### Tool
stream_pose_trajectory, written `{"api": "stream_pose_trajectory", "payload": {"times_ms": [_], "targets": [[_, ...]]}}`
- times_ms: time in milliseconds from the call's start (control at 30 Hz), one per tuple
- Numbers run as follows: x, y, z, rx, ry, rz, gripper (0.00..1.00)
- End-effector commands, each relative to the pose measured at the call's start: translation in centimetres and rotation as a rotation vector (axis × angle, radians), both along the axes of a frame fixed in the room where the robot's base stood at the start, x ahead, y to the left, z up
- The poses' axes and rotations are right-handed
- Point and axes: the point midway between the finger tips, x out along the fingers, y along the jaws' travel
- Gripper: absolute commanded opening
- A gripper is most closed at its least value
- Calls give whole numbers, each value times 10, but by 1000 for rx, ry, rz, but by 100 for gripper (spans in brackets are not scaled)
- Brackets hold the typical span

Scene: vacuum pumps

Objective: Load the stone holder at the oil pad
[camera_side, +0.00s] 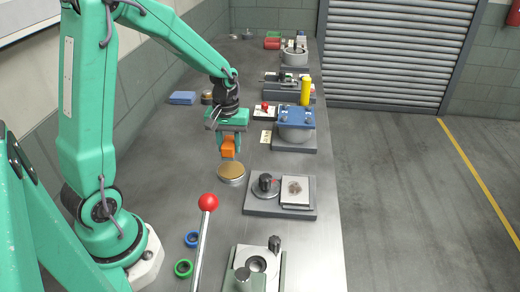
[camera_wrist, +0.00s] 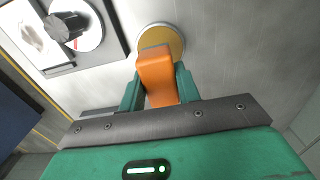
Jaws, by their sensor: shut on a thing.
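The stone holder is an orange block (camera_side: 229,147), gripped between the two green fingers of my gripper (camera_side: 228,141). In the wrist view the orange block (camera_wrist: 157,78) fills the space between the fingers (camera_wrist: 159,88). The oil pad, a round tin with a tan top (camera_side: 231,169), stands on the bench just below the block. In the wrist view the tan pad (camera_wrist: 172,34) shows partly behind the block's far end. The block's lower end is close to the pad; I cannot tell whether they touch.
A grey plate with a dark-knobbed disc (camera_side: 266,184) and a white square stone (camera_side: 296,191) is right of the pad. A red-knobbed lever (camera_side: 207,203) rises in front. A blue-topped pump (camera_side: 295,118) stands behind right. Green (camera_side: 183,268) and blue (camera_side: 191,239) rings lie at front left.

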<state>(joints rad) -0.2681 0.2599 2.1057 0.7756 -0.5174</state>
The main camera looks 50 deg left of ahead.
Motion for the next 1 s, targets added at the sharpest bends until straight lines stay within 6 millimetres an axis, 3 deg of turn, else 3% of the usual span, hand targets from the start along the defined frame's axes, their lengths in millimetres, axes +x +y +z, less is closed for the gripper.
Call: {"api": "stream_pose_trajectory", "payload": {"times_ms": [500,1000], "targets": [[0,0,-39,-1,2,0,14],[0,0,-47,0,0,0,14]]}}
